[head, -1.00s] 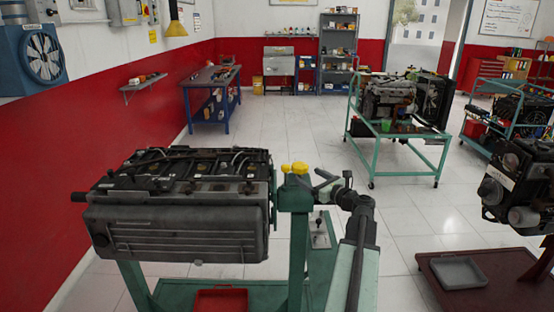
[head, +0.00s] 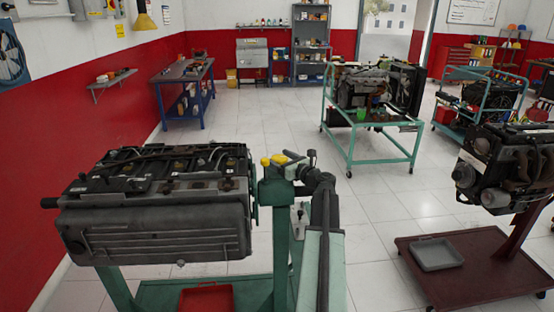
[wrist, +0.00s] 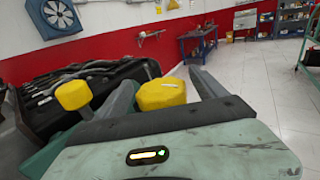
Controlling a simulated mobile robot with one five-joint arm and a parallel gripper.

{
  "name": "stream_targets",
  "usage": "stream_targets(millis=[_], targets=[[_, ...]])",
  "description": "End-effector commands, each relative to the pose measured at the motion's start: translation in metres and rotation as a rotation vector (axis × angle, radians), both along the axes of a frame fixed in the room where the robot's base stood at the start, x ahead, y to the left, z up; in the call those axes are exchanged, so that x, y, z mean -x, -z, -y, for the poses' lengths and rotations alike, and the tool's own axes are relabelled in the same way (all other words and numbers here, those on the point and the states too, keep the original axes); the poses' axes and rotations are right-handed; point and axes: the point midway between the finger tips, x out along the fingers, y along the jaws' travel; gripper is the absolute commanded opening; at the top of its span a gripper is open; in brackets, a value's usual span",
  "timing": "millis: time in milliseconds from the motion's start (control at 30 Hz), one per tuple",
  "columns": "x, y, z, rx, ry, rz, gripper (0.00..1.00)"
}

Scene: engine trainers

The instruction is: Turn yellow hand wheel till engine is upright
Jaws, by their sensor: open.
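The yellow hand wheel (head: 272,160) sits on top of the green post of the engine stand (head: 280,225), at the engine's right end. In the wrist view it shows as a large yellow piece (wrist: 162,95) and a smaller yellow knob (wrist: 74,95). My gripper (wrist: 164,78) is open. The large piece appears between its fingers; the small knob is left of the left finger. I cannot tell whether the fingers touch the wheel. The dark engine (head: 155,215) hangs level on the stand, its ribbed grey side facing me.
A red tray (head: 206,298) lies on the stand's base. Another engine (head: 505,165) on a dark red stand (head: 470,275) with a grey tray (head: 437,254) is at right. A green cart (head: 372,140) stands behind. Tiled floor is clear between them.

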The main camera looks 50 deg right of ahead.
Motion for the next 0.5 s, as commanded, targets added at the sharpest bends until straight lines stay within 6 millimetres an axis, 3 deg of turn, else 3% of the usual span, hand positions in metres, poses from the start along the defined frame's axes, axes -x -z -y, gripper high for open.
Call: stream_targets(millis=[67,267,300,500], targets=[[0.0,0.0,0.0,0.0,0.0,0.0,0.78],[0.0,0.0,-0.001,0.0,-0.001,0.0,0.22],[-0.004,0.0,-0.011,0.0,-0.01,0.0,0.18],[-0.003,0.0,-0.003,0.0,-0.022,-0.001,0.18]])
